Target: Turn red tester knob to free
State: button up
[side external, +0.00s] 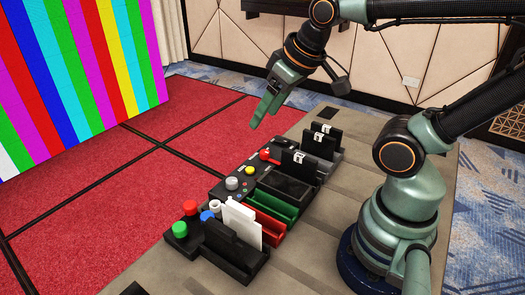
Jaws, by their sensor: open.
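My gripper (262,114) hangs over the red carpet side of the bench, above and a little left of the row of devices. It is open and empty, with its fingers pointing down and touching nothing. A small red part (265,155) sits on a dark device below and close to the fingertips; it may be the red tester knob, but its setting and any "free" mark are too small to read. A second red cap (190,207) stands at the near end of the row, well away from my gripper.
A dark panel with a grey knob (231,183) and a yellow button (250,169) sits mid-row. Green (180,229) and blue (207,216) caps, white cards (240,222), and upright black holders (298,163) crowd the bench (318,232). The colour-striped video wall (75,65) stands left.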

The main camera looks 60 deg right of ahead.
jog(key=m+g, duration=0.6)
jog(key=m, duration=0.5)
send_over(265, 151)
notch_tip(265, 151, down, 8)
notch_tip(265, 151, down, 12)
jog(key=shift+a+r, duration=0.1)
jog(key=shift+r, duration=0.05)
grip_shut()
